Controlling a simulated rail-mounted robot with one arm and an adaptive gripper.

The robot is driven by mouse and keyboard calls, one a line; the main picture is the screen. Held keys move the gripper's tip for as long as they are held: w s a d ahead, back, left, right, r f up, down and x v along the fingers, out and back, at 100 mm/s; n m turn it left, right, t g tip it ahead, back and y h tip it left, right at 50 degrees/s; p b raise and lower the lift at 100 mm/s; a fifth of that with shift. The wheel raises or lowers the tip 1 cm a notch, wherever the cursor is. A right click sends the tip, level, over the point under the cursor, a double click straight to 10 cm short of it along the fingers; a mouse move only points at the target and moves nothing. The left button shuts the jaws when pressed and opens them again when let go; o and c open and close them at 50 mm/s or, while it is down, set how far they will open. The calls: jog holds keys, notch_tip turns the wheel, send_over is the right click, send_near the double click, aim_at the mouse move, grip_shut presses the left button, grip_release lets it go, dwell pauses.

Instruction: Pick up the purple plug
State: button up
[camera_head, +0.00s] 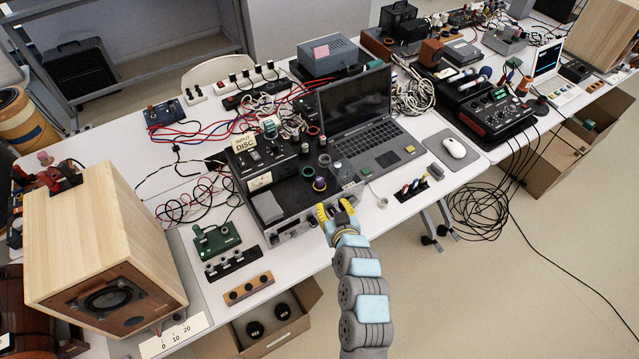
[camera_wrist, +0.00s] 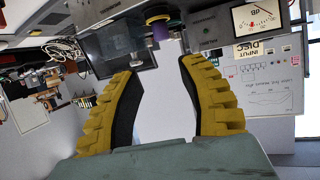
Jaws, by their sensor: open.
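The purple plug (camera_head: 319,184) stands on the dark tray-like top of the test unit, beside several other small round parts. In the wrist view the purple plug (camera_wrist: 160,31) has a yellowish ring at one end and sits near the top edge, ahead of the gap between the fingers. My gripper (camera_head: 334,208) has yellow ribbed fingers and is at the front edge of the unit, a little nearer the camera than the plug. In the wrist view my gripper (camera_wrist: 158,72) is open with nothing between its fingers. The plug is clear of both fingers.
A laptop (camera_head: 361,113) stands open behind and right of the plug. Right of my gripper is a strip with colored plugs (camera_head: 411,189). A wooden speaker (camera_head: 100,245) stands at the left. Loose cables lie across the table (camera_head: 132,147). Open floor lies to the right front.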

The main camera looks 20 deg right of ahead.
aim_at(320, 184)
jog(key=shift+x, duration=7.2)
jog(key=shift+a, duration=0.1)
jog(key=shift+f, duration=0.1)
grip_shut()
